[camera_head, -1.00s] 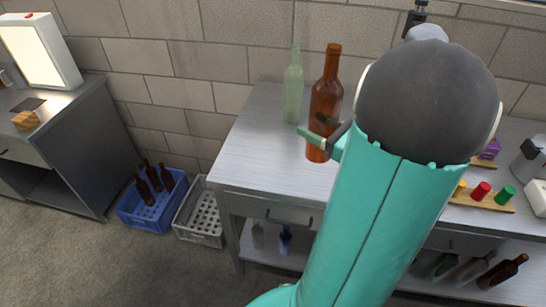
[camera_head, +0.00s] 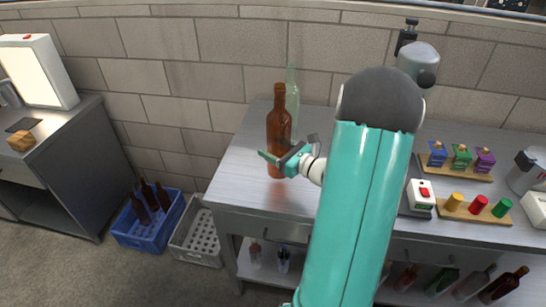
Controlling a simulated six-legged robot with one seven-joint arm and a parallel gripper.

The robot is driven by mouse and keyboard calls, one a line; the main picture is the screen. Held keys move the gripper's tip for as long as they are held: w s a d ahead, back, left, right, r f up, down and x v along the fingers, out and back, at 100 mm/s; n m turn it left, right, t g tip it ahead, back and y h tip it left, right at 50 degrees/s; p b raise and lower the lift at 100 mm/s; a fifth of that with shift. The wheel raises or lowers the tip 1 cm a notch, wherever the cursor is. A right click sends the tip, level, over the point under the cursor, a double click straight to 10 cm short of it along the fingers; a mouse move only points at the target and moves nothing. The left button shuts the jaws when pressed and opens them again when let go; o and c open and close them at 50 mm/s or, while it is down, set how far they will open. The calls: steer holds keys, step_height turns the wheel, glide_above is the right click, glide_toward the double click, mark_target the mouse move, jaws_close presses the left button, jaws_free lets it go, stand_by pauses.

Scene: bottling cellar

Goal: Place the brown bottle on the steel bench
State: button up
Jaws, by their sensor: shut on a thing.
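The brown bottle (camera_head: 278,128) is upright over the left part of the steel bench (camera_head: 238,180). My gripper (camera_head: 279,160) is shut on the lower part of the bottle, with a green finger showing across its front. The bottle's base appears at or just above the bench top; I cannot tell whether it touches. A pale green bottle (camera_head: 292,92) stands just behind it and is partly hidden by it.
A blue crate (camera_head: 133,235) with bottles and a grey crate (camera_head: 197,247) stand on the floor left.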

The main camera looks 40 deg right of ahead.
steer(key=shift+w+f, duration=0.2)
steer(key=shift+w, duration=0.05)
steer(key=shift+w+f, duration=0.1)
steer(key=shift+f, duration=1.55)
steer(key=shift+f, duration=0.1)
steer(key=o, duration=1.2)
steer(key=s, duration=0.4)
steer(key=s+d, duration=0.1)
steer(key=s, duration=0.2)
steer(key=s+d, duration=0.1)
steer(key=s, duration=0.3)
steer(key=shift+s+d, duration=0.1)
steer(key=shift+s, duration=0.25)
steer(key=shift+s, duration=0.1)
